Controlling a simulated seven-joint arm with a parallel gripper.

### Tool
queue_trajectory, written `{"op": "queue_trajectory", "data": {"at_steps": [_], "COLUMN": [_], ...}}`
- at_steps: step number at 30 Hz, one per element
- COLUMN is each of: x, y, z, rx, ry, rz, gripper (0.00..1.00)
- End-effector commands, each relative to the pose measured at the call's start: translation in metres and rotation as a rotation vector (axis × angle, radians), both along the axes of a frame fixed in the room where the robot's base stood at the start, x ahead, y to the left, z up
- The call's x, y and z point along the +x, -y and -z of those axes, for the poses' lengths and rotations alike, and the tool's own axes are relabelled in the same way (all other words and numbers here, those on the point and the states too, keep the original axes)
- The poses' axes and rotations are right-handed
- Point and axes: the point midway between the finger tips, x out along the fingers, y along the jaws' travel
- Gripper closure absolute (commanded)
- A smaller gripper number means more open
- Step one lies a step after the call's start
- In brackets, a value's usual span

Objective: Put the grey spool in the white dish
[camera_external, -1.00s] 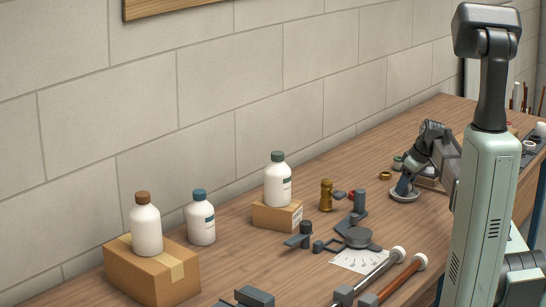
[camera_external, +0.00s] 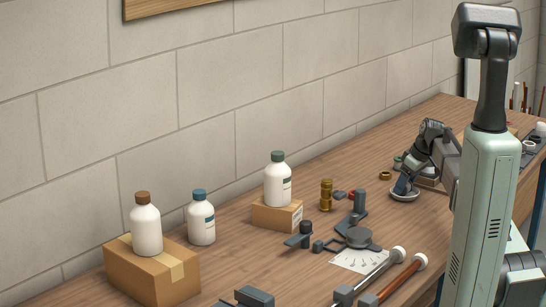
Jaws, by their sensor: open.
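My gripper (camera_external: 405,179) points down over a small round pale dish (camera_external: 404,199), which looks like the white dish, on the right part of the wooden bench. It is open, with its fingertips at or just above the dish. A dark grey shape (camera_external: 401,187) shows at the fingertips, within the dish's outline. It may be the grey spool or part of the fingers; I cannot tell which. The view is too small to show whether anything touches the dish floor.
A brass fitting (camera_external: 326,195), dark clamp-like tools (camera_external: 352,222) and a white sheet (camera_external: 352,262) lie left of the dish. A brass ring (camera_external: 385,176) and a greenish ring (camera_external: 398,162) lie behind. Bottles and cardboard boxes (camera_external: 150,272) stand farther left.

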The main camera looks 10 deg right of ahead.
Motion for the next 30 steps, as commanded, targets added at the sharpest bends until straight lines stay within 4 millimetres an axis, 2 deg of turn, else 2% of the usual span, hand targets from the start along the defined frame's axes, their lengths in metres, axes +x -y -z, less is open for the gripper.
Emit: {"op": "queue_trajectory", "data": {"at_steps": [16,26,30], "x": [0.001,0.001,0.014], "y": [0.000,-0.001,-0.012], "z": [-0.061,-0.067,-0.069], "rx": [0.000,0.002,0.026], "ry": [0.001,0.003,0.045], "rz": [0.000,0.001,0.017], "gripper": [0.23,0.23,0.23]}}
